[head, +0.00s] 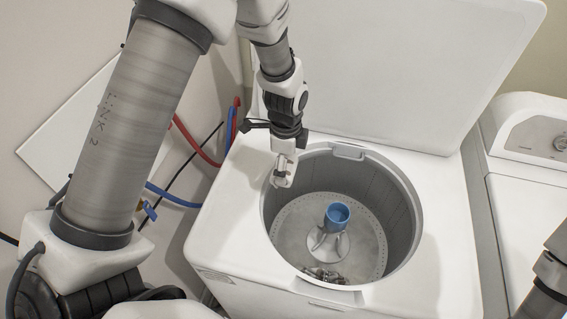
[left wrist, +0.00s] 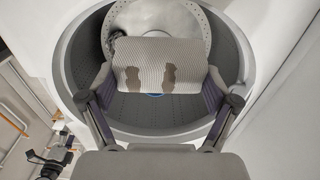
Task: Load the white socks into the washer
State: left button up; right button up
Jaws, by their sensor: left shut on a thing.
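A white knit sock bundle with two brown patches (left wrist: 158,62) is gripped between the fingers of my left gripper (left wrist: 158,88). In the head view, my left gripper (head: 284,172) hangs over the upper left rim of the open washer (head: 240,225). The sock is small and partly covered by the fingers there. The washer drum (head: 385,215) is open below, with a blue-topped agitator (head: 338,215) in its middle. A dark grey-and-white patterned item (head: 325,275) lies on the drum floor at the front. My right gripper's fingers are out of view.
The washer's lid (head: 400,65) stands raised behind the drum. A second white machine (head: 535,190) stands to the right. Red and blue hoses (head: 180,200) run along the wall at the left. Part of my right arm shows at the lower right edge.

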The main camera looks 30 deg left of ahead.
pick_arm(q)
jog(key=f+b, duration=0.1)
jog(key=d+f+b, duration=0.1)
jog(key=f+b, duration=0.1)
jog(key=d+f+b, duration=0.1)
jog(key=shift+s+d+f, duration=0.1)
jog(key=shift+s+f, duration=0.1)
jog(key=shift+f, duration=0.1)
notch_tip(320, 180, down, 9)
jog(key=b, duration=0.5)
jog(key=shift+w+a, duration=0.15)
jog(key=shift+a, duration=0.15)
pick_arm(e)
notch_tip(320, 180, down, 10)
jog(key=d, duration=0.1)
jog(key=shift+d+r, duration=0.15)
pick_arm(q)
jog(key=shift+a, duration=0.1)
jog(key=o, duration=0.9)
jog(key=shift+r, duration=0.1)
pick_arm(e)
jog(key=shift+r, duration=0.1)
